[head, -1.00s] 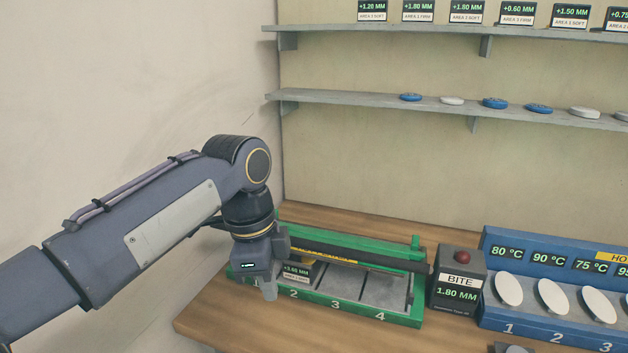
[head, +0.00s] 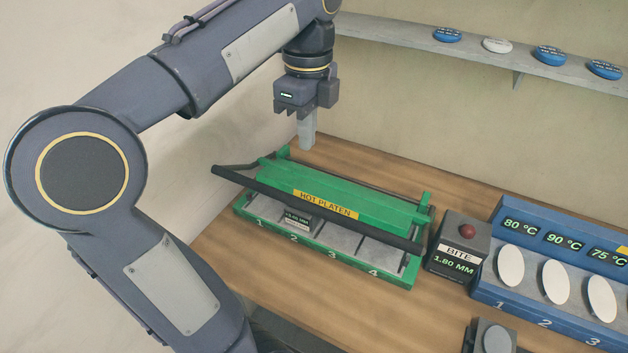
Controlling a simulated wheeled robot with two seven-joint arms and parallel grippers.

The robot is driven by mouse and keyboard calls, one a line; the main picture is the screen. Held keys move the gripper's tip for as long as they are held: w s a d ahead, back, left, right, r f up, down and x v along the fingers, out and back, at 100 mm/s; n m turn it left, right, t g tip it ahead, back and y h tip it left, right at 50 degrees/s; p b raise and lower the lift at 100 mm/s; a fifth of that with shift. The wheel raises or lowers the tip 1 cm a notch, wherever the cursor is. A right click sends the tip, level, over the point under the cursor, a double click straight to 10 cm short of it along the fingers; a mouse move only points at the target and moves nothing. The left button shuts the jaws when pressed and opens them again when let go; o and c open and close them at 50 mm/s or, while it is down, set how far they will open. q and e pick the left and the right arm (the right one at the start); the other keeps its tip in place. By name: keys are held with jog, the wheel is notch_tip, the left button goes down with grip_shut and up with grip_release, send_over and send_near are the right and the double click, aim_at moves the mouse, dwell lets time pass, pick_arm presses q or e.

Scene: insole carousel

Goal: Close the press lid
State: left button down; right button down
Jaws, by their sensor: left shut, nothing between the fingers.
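The press has a green base (head: 352,264) with numbered bays, standing on the wooden table. Its green lid (head: 375,203), labelled HOT PLATEN, slants above the rear of the bays. A long black handle bar (head: 262,190) runs along the lid's front, and the front parts of the bays show below it. A small display block (head: 297,218) sits around bay 2, partly under the bar. My left gripper (head: 307,142) is shut and empty, pointing down above the press's back left and apart from the lid. My right gripper is not in view.
A BITE box (head: 456,262) with a red button stands close to the press's right end. A blue rack (head: 520,303) with white oval pads is further right. A shelf (head: 420,38) with blue and white discs hangs behind. Bare table (head: 225,255) lies front left.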

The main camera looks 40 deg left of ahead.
aim_at(306, 203)
pick_arm(q)
jog(key=f, duration=1.3)
jog(key=shift+s, duration=0.35)
jog(key=shift+b, duration=0.35)
